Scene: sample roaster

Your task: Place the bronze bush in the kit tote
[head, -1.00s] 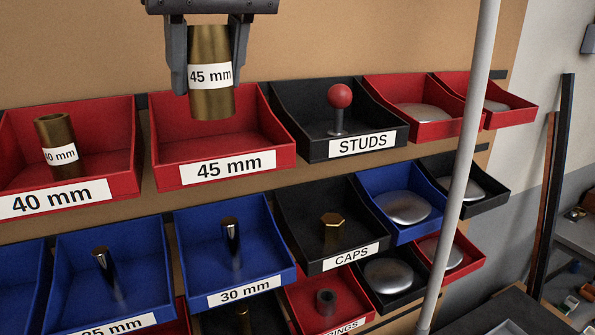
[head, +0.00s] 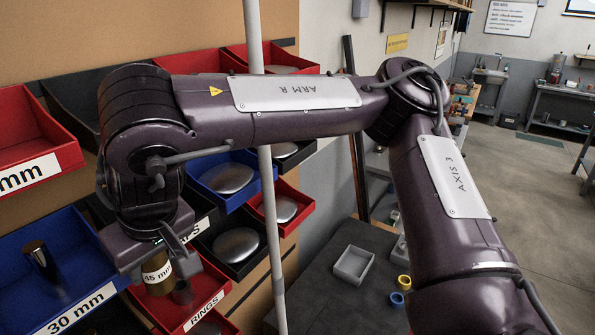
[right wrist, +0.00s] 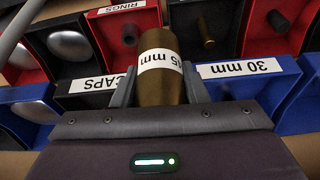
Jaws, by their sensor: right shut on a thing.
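The bronze bush (head: 158,274) is a brass-coloured cylinder with a white "45 mm" band. My right gripper (head: 165,258) is shut on it and holds it in front of the bin rack, near the RINGS bin (head: 207,300). In the right wrist view the bush (right wrist: 158,92) sits between the two fingers of the gripper (right wrist: 158,84). A small grey open box (head: 353,265) lies on a dark bench top at lower centre; I cannot tell whether it is the kit tote. My left gripper is not in view.
My right arm crosses the head view and hides part of the rack. A grey upright pole (head: 265,180) stands in front of the bins, between the bush and the grey box. Yellow (head: 404,282) and blue (head: 397,298) rings lie right of the box.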

